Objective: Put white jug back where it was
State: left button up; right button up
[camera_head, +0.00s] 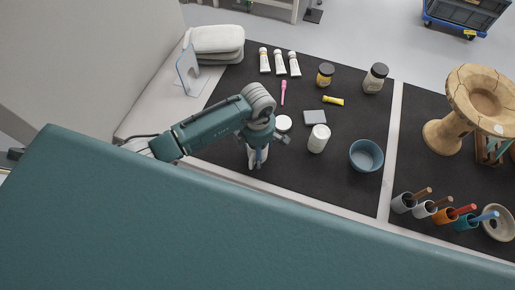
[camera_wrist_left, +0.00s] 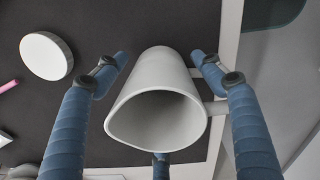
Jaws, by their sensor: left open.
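The white jug (camera_wrist_left: 155,105) stands on the dark mat between the fingers of my left gripper (camera_wrist_left: 160,75) in the left wrist view. Its open mouth faces the camera and its handle (camera_wrist_left: 216,108) is on the right, by the right finger. The fingers are apart, with no clear grip on the jug. In the head view the jug (camera_head: 252,162) shows only in part beneath my left gripper (camera_head: 262,150), near the mat's front edge. My right gripper is not in view.
A white round lid (camera_head: 284,123), a white jar (camera_head: 318,139) and a grey block (camera_head: 314,117) lie close by to the right. A blue bowl (camera_head: 366,156) stands farther right. The pale table edge (camera_head: 318,206) runs in front.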

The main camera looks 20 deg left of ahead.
pick_arm(q)
jog(key=shift+r, duration=0.3)
jog(key=shift+w+r, duration=0.1)
jog(key=shift+r, duration=0.2)
notch_tip(320, 180, up, 11)
jog(key=b, duration=0.3)
